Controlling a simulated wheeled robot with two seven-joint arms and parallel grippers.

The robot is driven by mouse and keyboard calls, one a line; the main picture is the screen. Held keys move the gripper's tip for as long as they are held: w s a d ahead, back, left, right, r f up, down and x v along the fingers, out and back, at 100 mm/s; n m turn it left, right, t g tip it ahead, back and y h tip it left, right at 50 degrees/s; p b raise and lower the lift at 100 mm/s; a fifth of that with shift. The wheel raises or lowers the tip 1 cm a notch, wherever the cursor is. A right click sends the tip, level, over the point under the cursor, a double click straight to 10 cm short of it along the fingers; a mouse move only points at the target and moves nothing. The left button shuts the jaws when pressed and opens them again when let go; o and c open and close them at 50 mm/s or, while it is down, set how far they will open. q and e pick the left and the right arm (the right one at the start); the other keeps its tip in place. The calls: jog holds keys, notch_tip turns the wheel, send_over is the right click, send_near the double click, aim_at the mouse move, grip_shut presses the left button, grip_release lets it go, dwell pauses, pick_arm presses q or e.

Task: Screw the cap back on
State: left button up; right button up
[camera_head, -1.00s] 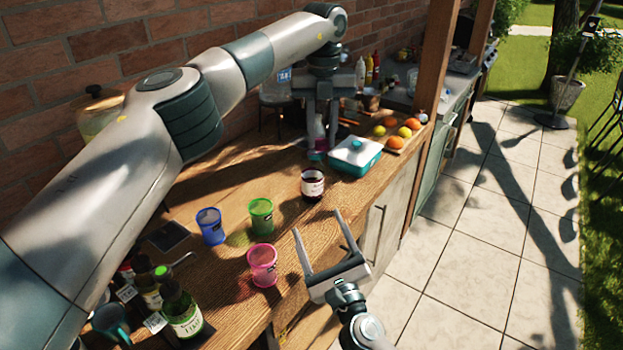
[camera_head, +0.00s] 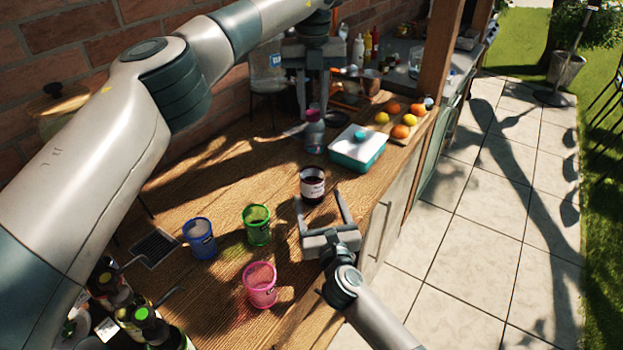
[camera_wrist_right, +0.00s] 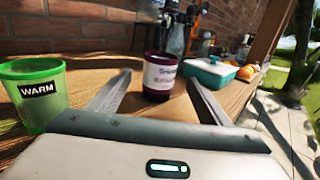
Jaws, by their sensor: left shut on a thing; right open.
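A jar with dark contents and a white label (camera_head: 312,184) stands upright on the wooden table; no lid shows on it in the head view. It also shows in the right wrist view (camera_wrist_right: 160,75). My right gripper (camera_head: 319,198) is open and empty, its fingertips pointing at the jar's near side, one toward each side; contact cannot be told. My left gripper (camera_head: 313,110) is shut on a small purple-pink cap (camera_head: 313,115), at the top of a greyish bottle (camera_head: 314,136) beyond the jar. Whether the cap is seated on the bottle is unclear.
Blue (camera_head: 199,238), green (camera_head: 257,224) and pink (camera_head: 260,285) cups stand left of my right gripper. A teal dish with a white lid (camera_head: 358,148) and a fruit board (camera_head: 410,137) lie right of the bottle. Dark bottles (camera_head: 165,330) crowd the near left. The table's edge is close on the right.

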jog(key=shift+w+a, duration=0.1)
jog(key=shift+w, duration=0.1)
jog(key=w, duration=0.3)
jog(key=w+a, duration=0.1)
jog(key=w, duration=0.3)
jog(key=w+a, duration=0.1)
jog(key=w, duration=0.3)
jog(key=shift+w+a, duration=0.1)
jog(key=shift+w, duration=0.1)
jog(key=c, duration=1.6)
pick_arm(q)
jog(key=shift+f, duration=2.55)
jog(key=shift+f, duration=0.15)
jog(key=shift+f, duration=0.75)
jog(key=shift+f, duration=0.55)
